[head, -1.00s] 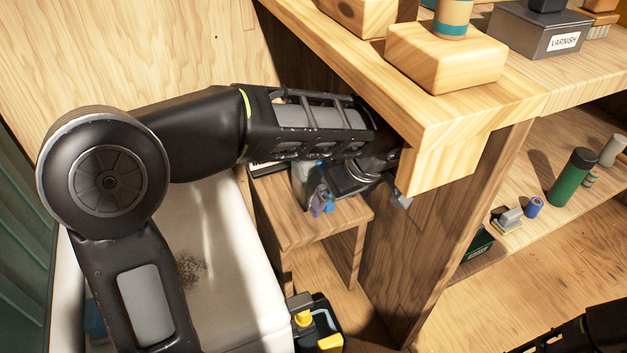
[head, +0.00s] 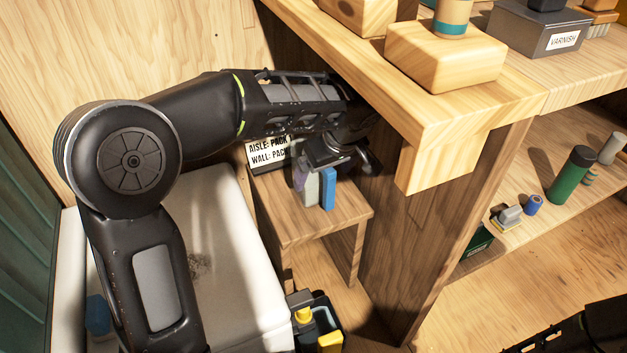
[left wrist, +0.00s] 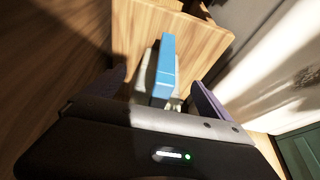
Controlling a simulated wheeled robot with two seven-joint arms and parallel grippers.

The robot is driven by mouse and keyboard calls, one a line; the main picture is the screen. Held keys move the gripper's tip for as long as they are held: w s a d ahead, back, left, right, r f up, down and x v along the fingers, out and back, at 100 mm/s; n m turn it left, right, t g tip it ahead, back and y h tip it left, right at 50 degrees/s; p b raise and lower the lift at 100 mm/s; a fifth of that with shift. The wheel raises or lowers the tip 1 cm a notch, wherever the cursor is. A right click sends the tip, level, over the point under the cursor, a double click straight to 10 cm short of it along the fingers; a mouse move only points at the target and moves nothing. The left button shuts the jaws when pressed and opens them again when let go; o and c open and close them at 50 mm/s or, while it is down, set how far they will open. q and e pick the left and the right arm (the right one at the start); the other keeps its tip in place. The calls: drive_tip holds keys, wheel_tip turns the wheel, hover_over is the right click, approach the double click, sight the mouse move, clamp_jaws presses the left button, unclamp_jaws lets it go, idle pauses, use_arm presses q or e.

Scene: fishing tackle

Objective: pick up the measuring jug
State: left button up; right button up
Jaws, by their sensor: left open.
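A pale grey body with a blue upright part (head: 328,188) stands on the small wooden stool; I take it for the measuring jug, though its full shape is hidden by my gripper. In the left wrist view the blue part (left wrist: 165,70) lies between the two fingers, with the pale body at its left. My left gripper (head: 314,170) is open and comes down over it, with a purplish finger on its left side. Both fingers show apart in the left wrist view (left wrist: 158,78). I cannot tell whether they touch it. My right gripper is out of view.
The wooden stool (head: 300,230) stands beside a thick shelf post (head: 400,250). A shelf corner (head: 445,160) juts out close to my left forearm. A black-and-white sign (head: 268,152) is behind the stool. A white tub (head: 225,290) lies below my left arm.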

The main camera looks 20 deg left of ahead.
use_arm(q)
drive_tip(key=shift+a, duration=0.1)
drive_tip(key=shift+w+a, duration=0.3)
drive_tip(key=w+a, duration=0.1)
drive_tip(key=w+a+f+p, duration=0.1)
drive_tip(key=a, duration=0.1)
drive_tip(key=shift+w, duration=0.2)
drive_tip(key=shift+c, duration=0.3)
clamp_jaws()
idle(0.9)
